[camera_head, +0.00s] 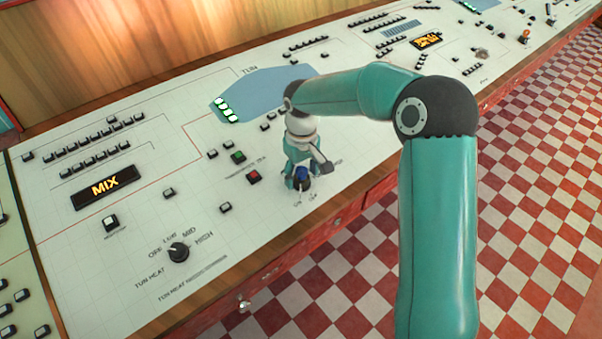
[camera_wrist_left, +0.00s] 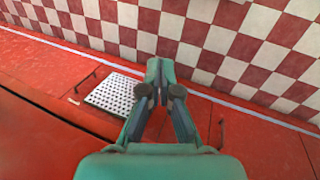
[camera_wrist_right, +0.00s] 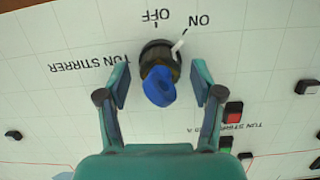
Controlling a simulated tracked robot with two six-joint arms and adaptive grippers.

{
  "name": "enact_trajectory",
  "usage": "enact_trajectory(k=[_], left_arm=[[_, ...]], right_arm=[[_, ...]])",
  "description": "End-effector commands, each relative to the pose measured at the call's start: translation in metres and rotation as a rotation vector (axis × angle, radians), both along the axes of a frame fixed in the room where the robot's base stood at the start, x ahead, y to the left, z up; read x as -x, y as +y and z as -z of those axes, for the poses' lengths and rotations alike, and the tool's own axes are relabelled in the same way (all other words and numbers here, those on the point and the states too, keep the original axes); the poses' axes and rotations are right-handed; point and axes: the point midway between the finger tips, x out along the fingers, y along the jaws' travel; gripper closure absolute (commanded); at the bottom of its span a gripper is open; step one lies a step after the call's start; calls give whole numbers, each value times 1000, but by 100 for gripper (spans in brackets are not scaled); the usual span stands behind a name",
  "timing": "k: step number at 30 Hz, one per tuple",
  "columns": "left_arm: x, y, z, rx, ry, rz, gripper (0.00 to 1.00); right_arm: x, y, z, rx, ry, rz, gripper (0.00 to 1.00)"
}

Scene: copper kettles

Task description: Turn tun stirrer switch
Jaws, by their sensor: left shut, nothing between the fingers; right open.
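The tun stirrer switch (camera_wrist_right: 158,85) has a blue handle on a dark round base, with a white pointer. In the right wrist view the pointer lies toward the ON label, away from OFF. My right gripper (camera_wrist_right: 163,88) is open, with one finger on each side of the blue handle; I see gaps at both sides. In the head view the switch (camera_head: 302,173) shows partly, at my right gripper (camera_head: 299,181) near the panel's front edge. My left gripper (camera_wrist_left: 160,75) is shut and empty, away from the panel, over a red surface.
The sloped white panel carries a green button (camera_head: 238,157), a red button (camera_head: 254,177) and a black tun heat knob (camera_head: 178,252) left of the switch. A lit MIX display (camera_head: 104,187) is farther left. A perforated white plate (camera_wrist_left: 112,95) lies near my left gripper.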

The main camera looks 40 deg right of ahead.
Motion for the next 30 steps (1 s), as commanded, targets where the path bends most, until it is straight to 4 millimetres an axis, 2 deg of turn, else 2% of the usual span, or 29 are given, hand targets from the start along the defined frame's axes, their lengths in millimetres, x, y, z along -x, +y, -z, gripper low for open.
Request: enact_trajectory(k=[5,10,24,30], left_arm=[[0,0,0,0,0,0,100],[0,0,-1,0,0,0,100],[0,0,0,0,0,0,100],[0,0,0,0,0,0,100]], right_arm=[[0,0,-1,0,2,-1,34],[0,0,-14,0,0,-1,34],[-1,0,-100,0,-3,0,34],[0,0,-117,-1,0,0,34]])
